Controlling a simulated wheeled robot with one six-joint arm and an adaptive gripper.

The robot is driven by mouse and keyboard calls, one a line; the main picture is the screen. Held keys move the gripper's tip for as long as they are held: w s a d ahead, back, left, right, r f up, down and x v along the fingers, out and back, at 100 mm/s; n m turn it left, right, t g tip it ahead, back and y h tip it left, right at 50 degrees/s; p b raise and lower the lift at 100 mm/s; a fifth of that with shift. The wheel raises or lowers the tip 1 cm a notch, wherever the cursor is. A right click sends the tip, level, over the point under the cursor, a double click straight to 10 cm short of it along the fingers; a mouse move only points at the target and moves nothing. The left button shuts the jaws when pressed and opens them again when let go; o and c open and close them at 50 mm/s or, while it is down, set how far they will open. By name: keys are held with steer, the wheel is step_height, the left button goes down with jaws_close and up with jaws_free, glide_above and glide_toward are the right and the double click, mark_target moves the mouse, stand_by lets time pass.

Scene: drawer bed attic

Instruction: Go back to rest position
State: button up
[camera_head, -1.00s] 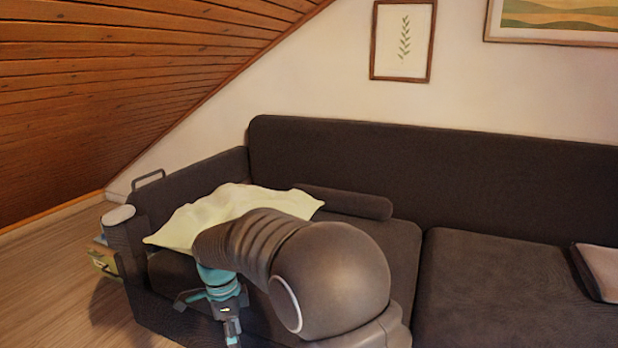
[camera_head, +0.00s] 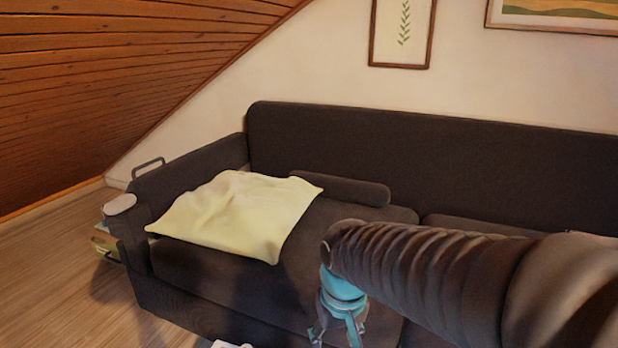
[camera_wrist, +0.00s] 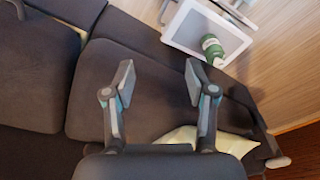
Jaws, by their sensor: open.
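My gripper (camera_head: 338,330) is in front of the sofa in the head view, pointing down, with its fingertips near the bottom edge. In the wrist view my gripper (camera_wrist: 160,88) has its two fingers spread apart with nothing between them. A pale yellow cloth (camera_head: 235,212) lies spread on the left seat of the dark sofa (camera_head: 390,155), apart from my gripper. Part of the cloth (camera_wrist: 235,145) also shows behind the fingers in the wrist view.
In the wrist view a white tray (camera_wrist: 180,35) holding a green bottle (camera_wrist: 212,48) is on the wooden floor. A bolster (camera_head: 345,190) lies along the sofa back. A box (camera_head: 103,243) stands by the left armrest. Wooden floor (camera_head: 50,290) is open at left.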

steer(key=s+d+r+m+t+p, duration=0.2)
steer(key=s+d+r+t, duration=0.1)
steer(key=s+d+r, duration=0.5)
steer(key=s+d, duration=0.1)
steer(key=d, duration=0.2)
steer(key=shift+s+r+m+t+h+p, duration=0.2)
steer(key=shift+m+t+h+p, duration=0.1)
steer(key=shift+t+p, duration=0.1)
steer(key=shift+d, duration=0.1)
